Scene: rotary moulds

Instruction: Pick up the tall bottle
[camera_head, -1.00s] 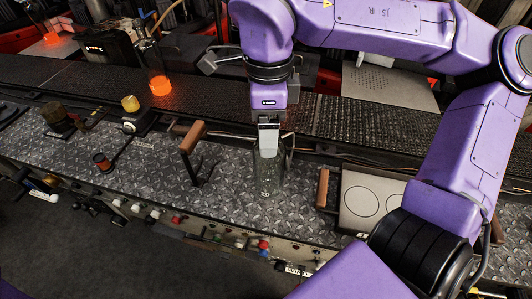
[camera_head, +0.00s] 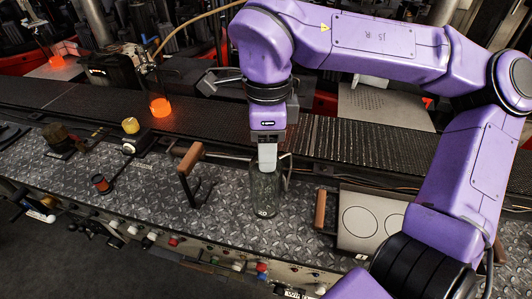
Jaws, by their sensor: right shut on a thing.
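The tall bottle (camera_head: 264,196) is clear, empty-looking glass. It is upright over the patterned metal deck (camera_head: 225,215) in the middle of the picture. My right gripper (camera_head: 267,158) comes down from above and is shut on the bottle's upper part. A pale finger covers part of the bottle's neck. I cannot tell whether the bottle's base touches the deck or is just clear of it. My left gripper is not in view.
A lever with a wooden handle (camera_head: 190,158) stands left of the bottle, and a plate with two circles (camera_head: 368,220) is to the right. Behind runs a dark conveyor (camera_head: 215,122). A glowing orange glass piece (camera_head: 160,106) is over the conveyor at the left.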

